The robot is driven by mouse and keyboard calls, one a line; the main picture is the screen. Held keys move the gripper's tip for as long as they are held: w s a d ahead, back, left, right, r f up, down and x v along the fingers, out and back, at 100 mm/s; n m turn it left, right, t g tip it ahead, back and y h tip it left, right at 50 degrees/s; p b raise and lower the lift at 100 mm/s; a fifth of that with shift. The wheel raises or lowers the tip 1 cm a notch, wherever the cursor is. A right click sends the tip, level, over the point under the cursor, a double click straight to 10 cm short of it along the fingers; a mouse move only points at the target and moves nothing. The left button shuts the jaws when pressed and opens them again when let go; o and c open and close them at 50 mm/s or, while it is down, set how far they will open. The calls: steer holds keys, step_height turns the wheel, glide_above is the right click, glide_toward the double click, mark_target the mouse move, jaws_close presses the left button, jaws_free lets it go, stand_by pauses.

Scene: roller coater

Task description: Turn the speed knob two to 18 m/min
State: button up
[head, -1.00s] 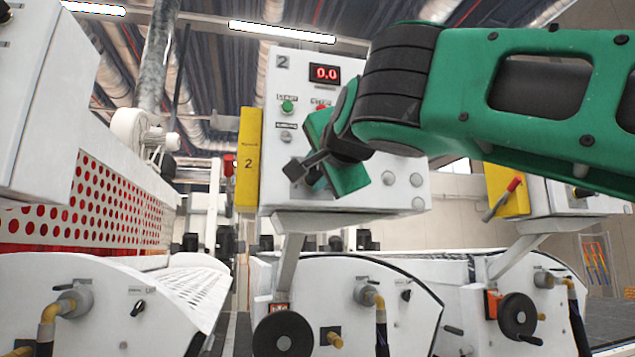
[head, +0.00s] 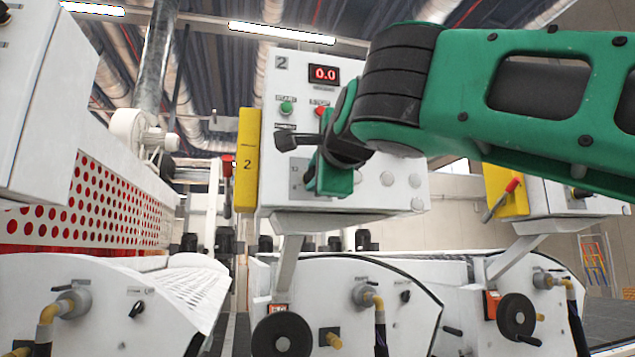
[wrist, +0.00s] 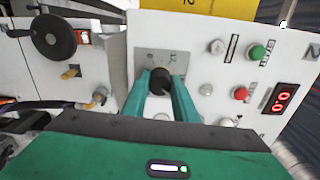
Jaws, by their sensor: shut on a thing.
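The control panel marked 2 (head: 345,75) is white, with a red display (head: 323,74) that reads 0.0. In the wrist view the black knob (wrist: 160,79) sits on a grey scale plate (wrist: 178,56), between the two green fingertips of my gripper (wrist: 160,88). My gripper is shut on this knob. The scale's marks are too small to read. In the head view my gripper (head: 322,179) is against the lower left of the panel and hides the knob. The display also shows in the wrist view (wrist: 285,98).
A green button (head: 287,108) and a red button (head: 321,112) are above my gripper on the panel. A yellow box (head: 246,160) stands along the panel's left edge. Handwheels (head: 282,336) and hoses are below. Several round grey fittings are at the panel's lower right.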

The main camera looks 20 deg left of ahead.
steer(key=shift+w+f, duration=0.15)
steer(key=shift+f, duration=0.2)
steer(key=o, duration=1)
steer(key=shift+o, duration=0.2)
steer(key=shift+r, duration=0.15)
steer(key=v, duration=1.1)
steer(key=shift+w, duration=0.1)
